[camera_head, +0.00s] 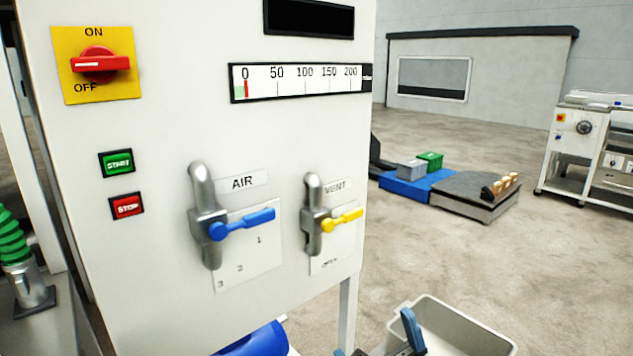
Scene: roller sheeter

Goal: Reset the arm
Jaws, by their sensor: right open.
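My right gripper (378,340) shows at the bottom edge, right of centre, below the white control panel (160,150). Its dark and blue fingers stand apart and nothing shows between them. The picture's lower edge cuts off most of it. It overlaps the near left side of a pale open bin (470,335) in the picture; I cannot tell whether they touch. My left gripper is not in view.
The panel carries a blue AIR lever (245,224), a yellow VENT lever (343,219), a red rotary switch (100,63) and START (117,163) and STOP (127,206) buttons. A low blue platform (415,185) stands behind on open floor.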

